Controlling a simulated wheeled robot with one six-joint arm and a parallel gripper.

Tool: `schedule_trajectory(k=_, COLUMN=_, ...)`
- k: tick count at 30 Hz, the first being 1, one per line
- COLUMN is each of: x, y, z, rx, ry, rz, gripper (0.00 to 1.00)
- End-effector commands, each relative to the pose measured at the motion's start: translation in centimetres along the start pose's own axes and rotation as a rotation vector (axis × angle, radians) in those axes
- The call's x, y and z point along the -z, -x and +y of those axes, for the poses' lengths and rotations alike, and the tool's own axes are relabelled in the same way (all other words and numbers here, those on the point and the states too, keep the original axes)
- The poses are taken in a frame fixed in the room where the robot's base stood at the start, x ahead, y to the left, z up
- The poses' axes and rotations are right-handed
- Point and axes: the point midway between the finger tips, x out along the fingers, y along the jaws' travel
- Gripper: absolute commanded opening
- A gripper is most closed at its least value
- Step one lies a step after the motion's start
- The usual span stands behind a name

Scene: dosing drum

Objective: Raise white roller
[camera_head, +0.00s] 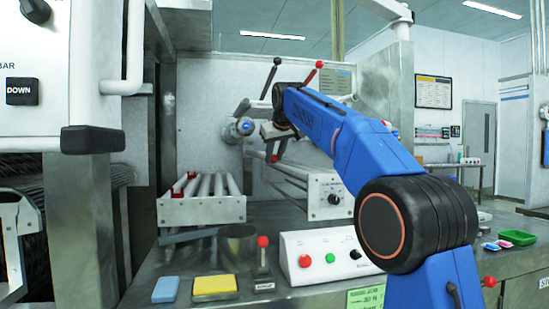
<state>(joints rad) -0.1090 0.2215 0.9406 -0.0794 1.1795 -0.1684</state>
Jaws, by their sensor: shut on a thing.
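My gripper (274,148) is at the end of the blue arm, pointing down in front of the grey back panel. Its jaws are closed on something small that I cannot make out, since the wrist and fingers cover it. A pale horizontal roller or bar (242,106) shows just left of the wrist, and its middle is hidden behind the arm. A black-knobbed lever (277,61) and a red-knobbed lever (319,65) rise behind the wrist. Several white rollers (206,186) lie side by side in a metal frame at lower left of the gripper.
A round blue-centred fitting (244,127) is close left of the gripper. A dial box (328,195) and a button box (318,257) stand below. A red-knobbed stick (263,242), a yellow sponge (214,285) and a blue block (166,289) are on the bench.

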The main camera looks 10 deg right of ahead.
Motion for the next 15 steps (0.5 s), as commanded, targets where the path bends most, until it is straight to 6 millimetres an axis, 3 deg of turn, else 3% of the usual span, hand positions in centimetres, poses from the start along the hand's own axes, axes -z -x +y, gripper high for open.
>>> schedule_trajectory(k=1, x=0.02, y=0.01, z=-0.01, rx=0.0, ry=0.0, rz=0.001, gripper=0.0)
schedule_trajectory(k=2, x=0.02, y=0.01, z=-0.01, rx=0.0, ry=0.0, rz=0.001, gripper=0.28)
schedule_trajectory(k=4, x=0.01, y=0.01, z=-0.01, rx=0.0, ry=0.0, rz=0.001, gripper=0.44)
schedule_trajectory(k=15, x=0.02, y=0.32, z=0.0, rx=0.0, ry=0.0, rz=0.001, gripper=0.44)
